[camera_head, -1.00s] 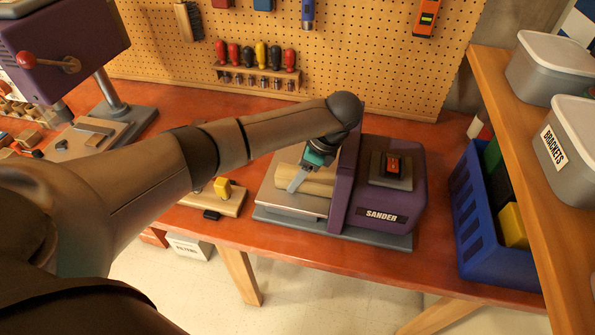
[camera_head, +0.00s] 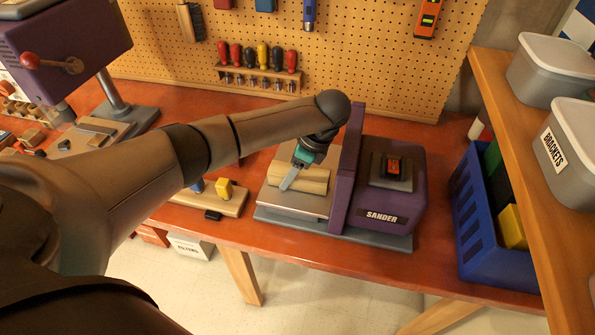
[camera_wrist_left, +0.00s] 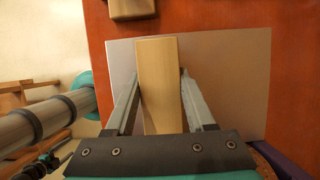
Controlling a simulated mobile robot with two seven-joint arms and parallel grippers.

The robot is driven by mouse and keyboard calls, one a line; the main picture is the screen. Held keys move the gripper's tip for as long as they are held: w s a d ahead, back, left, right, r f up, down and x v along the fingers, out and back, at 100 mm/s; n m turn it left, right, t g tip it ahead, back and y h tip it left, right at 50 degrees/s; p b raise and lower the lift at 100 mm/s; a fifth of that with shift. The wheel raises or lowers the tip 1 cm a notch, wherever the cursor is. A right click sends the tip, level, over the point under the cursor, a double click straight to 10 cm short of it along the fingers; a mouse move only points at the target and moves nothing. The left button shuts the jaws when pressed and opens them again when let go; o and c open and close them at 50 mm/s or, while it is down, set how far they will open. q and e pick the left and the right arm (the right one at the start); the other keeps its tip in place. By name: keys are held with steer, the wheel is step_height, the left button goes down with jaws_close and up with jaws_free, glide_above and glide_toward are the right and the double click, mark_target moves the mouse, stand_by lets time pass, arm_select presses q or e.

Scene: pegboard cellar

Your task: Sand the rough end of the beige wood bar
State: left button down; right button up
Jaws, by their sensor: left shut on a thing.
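The beige wood bar (camera_head: 310,185) lies level, low over the grey rest plate (camera_head: 290,203) of the purple sander (camera_head: 385,200). My left gripper (camera_head: 291,179) is shut on the bar from above; in the left wrist view its two fingers flank the bar (camera_wrist_left: 160,60). The bar's right end points at the sander's upright purple disc housing (camera_head: 347,165), with a small gap. The disc face and the bar's rough end are not clearly visible. A red switch (camera_head: 393,166) sits on top of the sander. My right gripper does not show.
A wooden stand (camera_head: 222,199) with a yellow-handled item is left of the sander. A blue crate (camera_head: 480,220) stands to the right, beside a shelf with grey boxes (camera_head: 560,70). A purple machine (camera_head: 65,45) is at the far left. A pegboard (camera_head: 350,60) closes the back.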

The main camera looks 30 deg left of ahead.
arm_select(q)
steer(key=shift+s+a+r, duration=0.1)
steer(key=shift+s+a, duration=0.15)
steer(key=shift+a, duration=0.7)
step_height(320, 180, up, 9)
steer(key=p, duration=0.8)
